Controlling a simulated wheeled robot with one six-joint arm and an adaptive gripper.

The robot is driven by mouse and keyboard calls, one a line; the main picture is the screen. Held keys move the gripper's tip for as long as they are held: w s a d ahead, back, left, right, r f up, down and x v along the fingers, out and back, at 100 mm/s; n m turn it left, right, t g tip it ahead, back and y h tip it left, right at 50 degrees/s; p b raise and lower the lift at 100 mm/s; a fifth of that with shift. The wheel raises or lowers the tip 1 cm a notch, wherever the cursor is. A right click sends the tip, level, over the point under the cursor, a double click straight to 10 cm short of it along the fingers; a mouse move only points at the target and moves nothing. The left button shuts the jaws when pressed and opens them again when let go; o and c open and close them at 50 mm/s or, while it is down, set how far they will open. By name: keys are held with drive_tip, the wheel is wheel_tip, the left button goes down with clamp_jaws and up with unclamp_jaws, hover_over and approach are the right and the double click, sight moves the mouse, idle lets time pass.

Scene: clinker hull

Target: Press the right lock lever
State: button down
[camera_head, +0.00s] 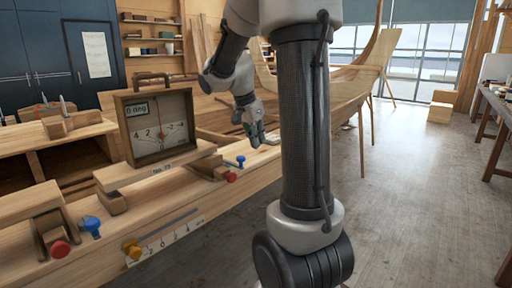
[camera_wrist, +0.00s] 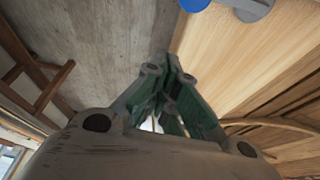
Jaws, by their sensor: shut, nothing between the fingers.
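On the right end of the bench, a blue lever (camera_head: 240,161) and a red knob (camera_head: 231,177) sit close together by a wooden clamp block. I cannot tell for sure which of them is the lock lever. A similar blue lever (camera_head: 90,226) and red knob (camera_head: 59,249) sit at the left end. My gripper (camera_head: 256,142) is above and just beyond the right blue lever, apart from it. In the wrist view my gripper (camera_wrist: 170,62) has its green-lined fingers together and empty. A blue part (camera_wrist: 193,4) is cut off at the top edge there.
A wooden box with a dial (camera_head: 158,125) stands on a plank over the bench. A boat hull (camera_head: 340,92) lies behind. The floor (camera_head: 415,200) at right is clear.

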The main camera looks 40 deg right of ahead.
drive_tip(key=v, duration=0.8)
drive_tip(key=shift+a+r, duration=0.1)
drive_tip(key=shift+a, duration=0.05)
